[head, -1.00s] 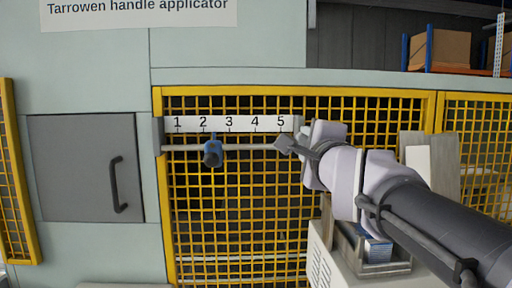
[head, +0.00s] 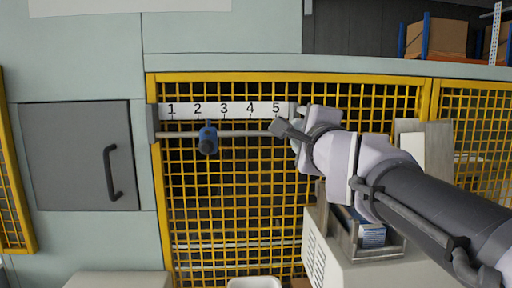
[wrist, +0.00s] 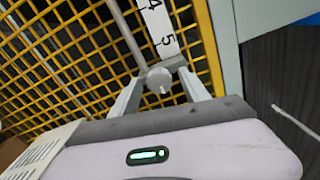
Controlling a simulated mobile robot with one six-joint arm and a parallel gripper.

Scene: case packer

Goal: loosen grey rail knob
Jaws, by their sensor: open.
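A grey round knob (wrist: 159,80) with a pale line on its face shows in the wrist view, at the end of the rail near the 5. My gripper (wrist: 161,85) is open, with one finger on each side of the knob. I cannot tell whether either finger touches it. In the head view my gripper (head: 284,128) is at the right end of the rail (head: 245,133), below the 5, and hides the knob.
A white number strip (head: 237,110) runs above the rail. Yellow mesh guard (head: 230,215) lies close behind. A tray with blue-labelled items (head: 365,245) stands beneath my arm.

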